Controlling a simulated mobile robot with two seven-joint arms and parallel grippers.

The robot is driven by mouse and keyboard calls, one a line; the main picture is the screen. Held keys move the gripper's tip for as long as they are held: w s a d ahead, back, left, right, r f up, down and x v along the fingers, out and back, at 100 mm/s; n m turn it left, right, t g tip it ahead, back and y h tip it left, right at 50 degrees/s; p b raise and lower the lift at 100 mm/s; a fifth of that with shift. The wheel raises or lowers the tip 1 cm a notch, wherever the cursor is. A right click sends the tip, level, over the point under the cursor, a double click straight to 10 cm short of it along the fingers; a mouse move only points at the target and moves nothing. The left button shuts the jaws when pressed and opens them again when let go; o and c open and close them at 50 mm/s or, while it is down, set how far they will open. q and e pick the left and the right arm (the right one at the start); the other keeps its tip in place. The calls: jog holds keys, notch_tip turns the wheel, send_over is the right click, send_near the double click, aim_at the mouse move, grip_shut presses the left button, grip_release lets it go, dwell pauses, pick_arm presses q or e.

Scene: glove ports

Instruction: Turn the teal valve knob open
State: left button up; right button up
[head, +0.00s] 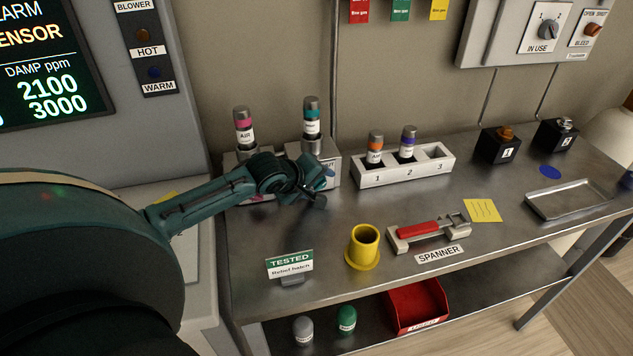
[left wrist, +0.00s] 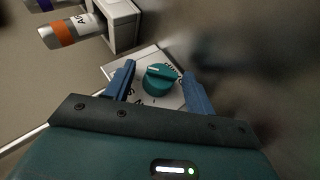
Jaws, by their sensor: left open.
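In the left wrist view the teal valve knob (left wrist: 160,80) stands on a pale plate (left wrist: 148,63) with dark lettering, partly covered by my fingers. A white pointer line shows on its top, towards the upper left. My left gripper (left wrist: 160,88) is open, with one blue finger on each side of the knob; I cannot tell whether either finger touches it. In the head view my left gripper (head: 305,190) is in front of the block (head: 331,160) that holds the teal-banded cylinder (head: 311,118). It hides the knob there. My right gripper is not in view.
A pink-banded cylinder (head: 243,128) stands to the left. A numbered white rack (head: 400,166) holds orange- and purple-banded cylinders. A shallow tray (head: 570,205) lies at right.

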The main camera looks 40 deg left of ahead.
pick_arm(q)
jog(key=shift+c, duration=0.3)
jog(key=c, duration=0.9)
jog(key=shift+s+f+t+h, duration=0.1)
jog(key=shift+f+t+h, duration=0.1)
jog(key=shift+t+h, duration=0.25)
jog(key=shift+o, duration=0.2)
jog(key=shift+f+n+t+h, duration=0.1)
jog(key=shift+n+t+h, duration=0.35)
jog(key=shift+t, duration=0.3)
jog(key=shift+a+t+b, duration=0.15)
jog(key=shift+t+b, duration=0.2)
jog(key=shift+t, duration=0.15)
jog(key=o, duration=0.9)
